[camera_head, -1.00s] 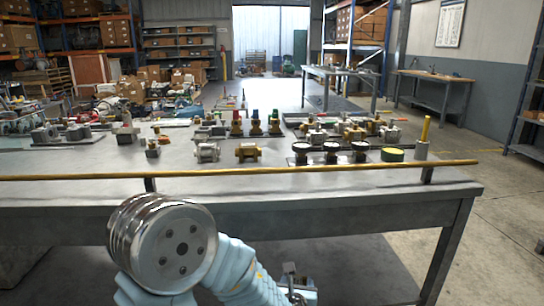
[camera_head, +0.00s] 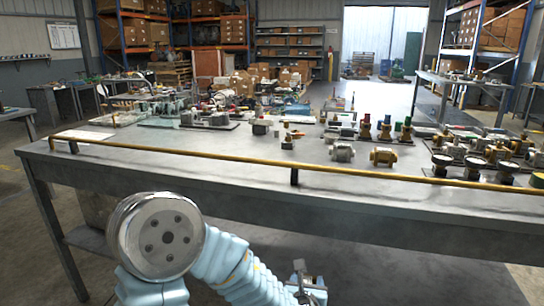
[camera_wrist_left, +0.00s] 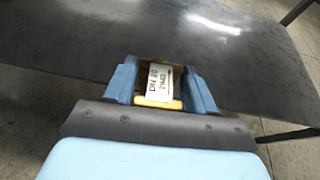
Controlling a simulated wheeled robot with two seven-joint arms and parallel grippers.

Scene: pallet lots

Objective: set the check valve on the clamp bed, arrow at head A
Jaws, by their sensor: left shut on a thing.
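My left gripper (camera_head: 308,284) is low in front of the table in the head view. In the left wrist view its two blue fingers (camera_wrist_left: 162,88) are shut on a small white-faced piece (camera_wrist_left: 159,76) with printed text that seems to read "DN 20" and a dark line along one side. A yellow part shows at its lower end. I cannot tell for sure that it is the check valve. Grey blocks on a dark plate (camera_head: 208,126) stand at the table's back left; I cannot tell if this is the clamp bed. No head A marking is readable. My right gripper is not in view.
A yellow rail (camera_head: 235,157) runs along the table's (camera_head: 190,166) front edge above the top. A silver fitting (camera_head: 342,152) and a brass fitting (camera_head: 383,156) stand behind it. Dark round gauges (camera_head: 474,167) stand at right. The left front tabletop is mostly clear.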

